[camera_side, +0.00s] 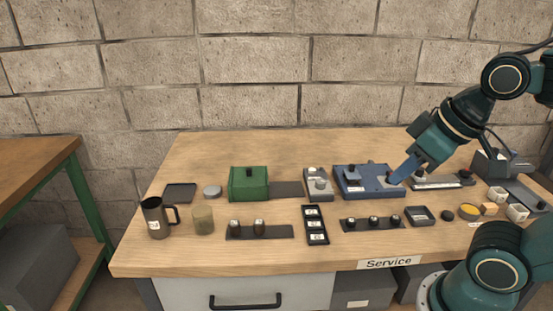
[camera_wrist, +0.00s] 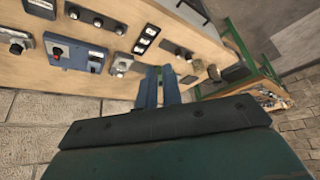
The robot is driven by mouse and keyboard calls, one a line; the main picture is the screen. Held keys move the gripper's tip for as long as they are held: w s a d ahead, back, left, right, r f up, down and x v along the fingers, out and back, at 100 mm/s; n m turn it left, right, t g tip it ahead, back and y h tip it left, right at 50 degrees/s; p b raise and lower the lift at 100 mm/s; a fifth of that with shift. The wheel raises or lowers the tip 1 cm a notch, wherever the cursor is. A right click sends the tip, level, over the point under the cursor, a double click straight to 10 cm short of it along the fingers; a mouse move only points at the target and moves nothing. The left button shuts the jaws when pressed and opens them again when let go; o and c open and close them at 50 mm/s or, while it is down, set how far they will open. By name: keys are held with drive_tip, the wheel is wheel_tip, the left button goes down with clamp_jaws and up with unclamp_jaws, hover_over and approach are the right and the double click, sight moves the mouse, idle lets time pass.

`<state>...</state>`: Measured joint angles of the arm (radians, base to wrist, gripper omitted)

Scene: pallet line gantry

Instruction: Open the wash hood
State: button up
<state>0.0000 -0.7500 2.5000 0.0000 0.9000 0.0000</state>
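A green box-shaped hood (camera_side: 248,184) with a small black knob on top stands left of the table's centre in the side view. I take it to be the wash hood, and it looks closed. In the wrist view I cannot make it out; my fingers seem to cover that area. My gripper (camera_side: 394,180) points down and left, well to the right of the hood, and overlaps the right end of a blue unit in the picture. In the wrist view my gripper (camera_wrist: 161,72) shows two blue fingers with a narrow gap and nothing visible between them.
The blue unit (camera_side: 355,185) and a grey device (camera_side: 318,186) stand right of the hood. A mug (camera_side: 157,218), a round canister (camera_side: 203,220) and a black three-part tray (camera_side: 315,226) are along the front. The wooden table (camera_side: 220,150) is clear behind the hood.

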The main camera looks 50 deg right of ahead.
drive_tip(key=o, duration=0.6)
drive_tip(key=shift+w+r, duration=0.15)
drive_tip(key=shift+w, duration=0.1)
drive_tip(key=w+d+r+m, duration=0.2)
drive_tip(key=w+r, duration=0.2)
drive_tip(key=w, duration=0.7)
drive_tip(key=m+g+h, duration=0.2)
drive_tip(key=m+h, duration=0.1)
drive_tip(key=m, duration=0.4)
hover_over(249, 169)
drive_tip(key=s+a, duration=0.4)
wheel_tip(249, 169, down, 12)
drive_tip(key=shift+w+f, duration=0.1)
drive_tip(key=shift+f, duration=0.1)
drive_tip(key=x, duration=1.3)
drive_tip(key=shift+d+f, duration=0.25)
